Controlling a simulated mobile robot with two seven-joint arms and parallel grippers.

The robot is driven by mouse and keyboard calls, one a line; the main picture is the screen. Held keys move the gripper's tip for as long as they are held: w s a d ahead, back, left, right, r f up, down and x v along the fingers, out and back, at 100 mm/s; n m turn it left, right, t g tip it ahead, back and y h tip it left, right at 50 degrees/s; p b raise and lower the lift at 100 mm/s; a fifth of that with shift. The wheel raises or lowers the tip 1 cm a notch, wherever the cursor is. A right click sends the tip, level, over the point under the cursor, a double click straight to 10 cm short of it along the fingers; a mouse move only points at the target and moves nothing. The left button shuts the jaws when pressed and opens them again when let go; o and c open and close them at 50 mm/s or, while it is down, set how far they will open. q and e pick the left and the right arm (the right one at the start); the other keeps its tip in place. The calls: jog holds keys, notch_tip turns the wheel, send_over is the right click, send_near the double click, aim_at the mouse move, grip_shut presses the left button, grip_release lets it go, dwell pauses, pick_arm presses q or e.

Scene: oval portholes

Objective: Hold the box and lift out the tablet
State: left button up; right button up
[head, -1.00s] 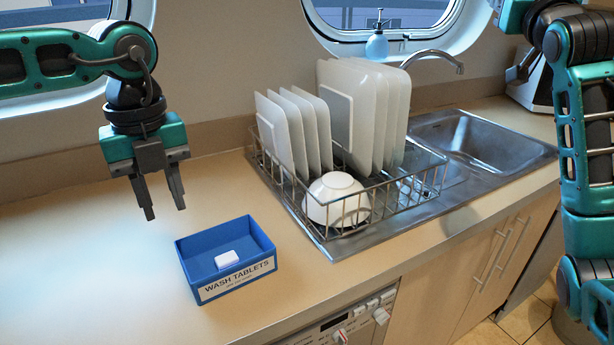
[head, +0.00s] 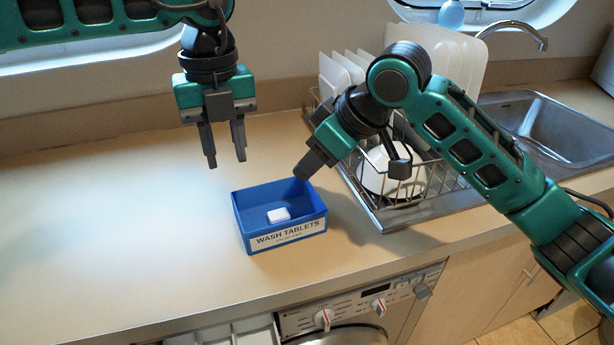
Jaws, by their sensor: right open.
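A blue open-topped box (head: 241,222) labelled "WASH TABLETS" stands on the counter. A small white tablet (head: 278,215) lies inside it, on its floor. My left gripper (head: 226,163) points down with its fingers apart, empty, above and behind the box's left side. My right gripper (head: 304,174) reaches in from the right, its visible fingertip at the box's back right corner. Whether it touches the box I cannot tell. Its fingers overlap in this view and nothing shows between them.
A wire dish rack (head: 437,190) with plates and a white bowl stands right of the box, partly behind my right arm. A steel sink (head: 540,130) lies beyond it. The counter (head: 120,220) left of the box is clear. An appliance with knobs (head: 325,318) sits below the front edge.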

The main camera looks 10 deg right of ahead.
aim_at(237, 212)
pick_arm(q)
notch_tip(237, 212, down, 13)
jog(key=shift+r, duration=0.1)
pick_arm(e)
jog(key=s+a+f, duration=0.1)
jog(key=s+f+g, duration=0.1)
jog(key=shift+s+a+n, duration=0.3)
jog(key=shift+a+n, duration=0.05)
jog(key=shift+n, duration=0.05)
pick_arm(q)
grip_shut()
pick_arm(e)
jog(key=shift+o, duration=0.4)
